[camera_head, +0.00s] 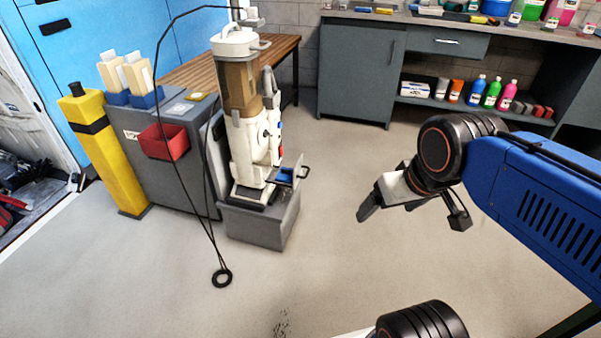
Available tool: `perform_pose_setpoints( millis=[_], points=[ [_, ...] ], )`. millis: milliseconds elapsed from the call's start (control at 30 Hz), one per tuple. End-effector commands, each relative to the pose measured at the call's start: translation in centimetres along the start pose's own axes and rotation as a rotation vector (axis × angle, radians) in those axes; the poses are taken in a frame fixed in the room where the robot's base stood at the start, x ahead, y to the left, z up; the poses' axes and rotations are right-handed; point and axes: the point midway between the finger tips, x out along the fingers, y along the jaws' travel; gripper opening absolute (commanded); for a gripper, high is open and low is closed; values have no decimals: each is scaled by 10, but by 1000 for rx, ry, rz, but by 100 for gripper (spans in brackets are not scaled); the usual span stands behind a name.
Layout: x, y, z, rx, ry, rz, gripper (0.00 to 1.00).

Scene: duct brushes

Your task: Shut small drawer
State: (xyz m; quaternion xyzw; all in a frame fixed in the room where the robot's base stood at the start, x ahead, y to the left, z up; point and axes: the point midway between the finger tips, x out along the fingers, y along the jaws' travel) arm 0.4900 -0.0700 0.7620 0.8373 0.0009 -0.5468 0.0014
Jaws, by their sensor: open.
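The small drawer (285,175) appears to be the blue tray with a dark handle at the lower right side of the white machine (262,150). It sticks out to the right, so it looks open. How far it is out is hard to tell at this size. The machine stands on a low grey block (262,226). My gripper (413,212) is open and empty, well to the right of the drawer and apart from it. Its two dark fingers are spread wide.
A wooden bench (190,70) and grey counter (360,70) stand behind. Floor between gripper and machine is clear.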

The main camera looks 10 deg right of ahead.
Motion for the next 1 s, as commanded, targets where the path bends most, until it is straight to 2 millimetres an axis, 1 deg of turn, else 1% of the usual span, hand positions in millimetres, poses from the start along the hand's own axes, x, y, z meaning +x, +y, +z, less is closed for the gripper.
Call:
perform_pose_setpoints(
  millis=[33, 67, 100, 167, 200, 267, 300, 333, 667, 867, 1000],
  points=[
    [0, 0, 0, 3, -1, -1, 68],
    [1, 0, -1, 7, -4, -3, 61],
    [2, -1, -3, 16, -9, -7, 52],
    [4, -3, -7, 40, -21, -17, 37],
    [6, -4, -11, 61, -31, -26, 28],
    [10, -8, -18, 105, -52, -44, 13],
    [14, -10, -24, 139, -69, -59, 4],
    [17, -11, -28, 166, -81, -69, 0],
    [54, -25, -82, 481, -215, -180, 0],
    [82, -28, -117, 679, -295, -237, 0],
    [105, -26, -141, 822, -350, -274, 0]
  ],
)
